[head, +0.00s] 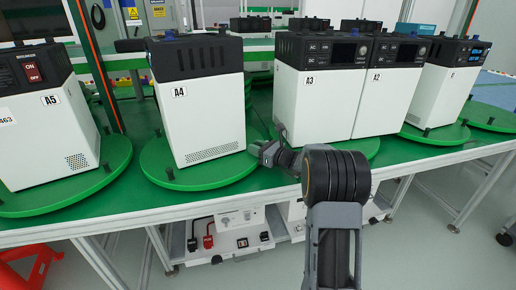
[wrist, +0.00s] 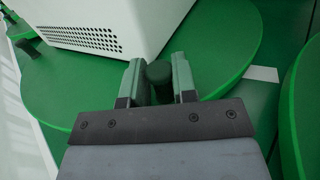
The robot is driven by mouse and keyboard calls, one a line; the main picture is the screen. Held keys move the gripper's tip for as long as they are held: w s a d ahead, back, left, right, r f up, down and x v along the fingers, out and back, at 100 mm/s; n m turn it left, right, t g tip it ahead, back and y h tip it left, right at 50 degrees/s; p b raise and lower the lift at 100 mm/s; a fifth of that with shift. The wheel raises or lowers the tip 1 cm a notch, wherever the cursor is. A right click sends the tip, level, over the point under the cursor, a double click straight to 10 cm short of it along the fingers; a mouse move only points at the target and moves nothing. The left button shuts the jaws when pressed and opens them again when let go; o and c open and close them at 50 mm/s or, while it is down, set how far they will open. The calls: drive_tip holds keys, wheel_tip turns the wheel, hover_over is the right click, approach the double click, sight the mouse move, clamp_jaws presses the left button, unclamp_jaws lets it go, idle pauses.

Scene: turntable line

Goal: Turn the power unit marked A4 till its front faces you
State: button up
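The A4 power unit (head: 200,110) is a white box with a dark top, upright on a round green turntable (head: 160,178). A plain white face with the A4 label and a vent grille is towards me; no display shows on it. One dark peg (head: 170,173) stands at the turntable's left rim. My gripper (head: 262,150) is at the right rim. In the wrist view its fingers (wrist: 158,82) sit on both sides of another dark peg (wrist: 158,71), with no clear gap. The unit's vented lower corner (wrist: 85,38) is just beyond them.
The A5 unit (head: 50,125) stands on a turntable to the left. The A3 unit (head: 312,105) and A2 unit (head: 385,100) stand close on the right, with displays showing. A neighbouring turntable (wrist: 302,110) edge is near my gripper, across a narrow gap.

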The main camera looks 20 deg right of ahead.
drive_tip(key=o, duration=0.3)
drive_tip(key=shift+o, duration=0.2)
drive_tip(key=p+v, duration=0.1)
drive_tip(key=v, duration=1.3)
drive_tip(key=shift+p, duration=0.35)
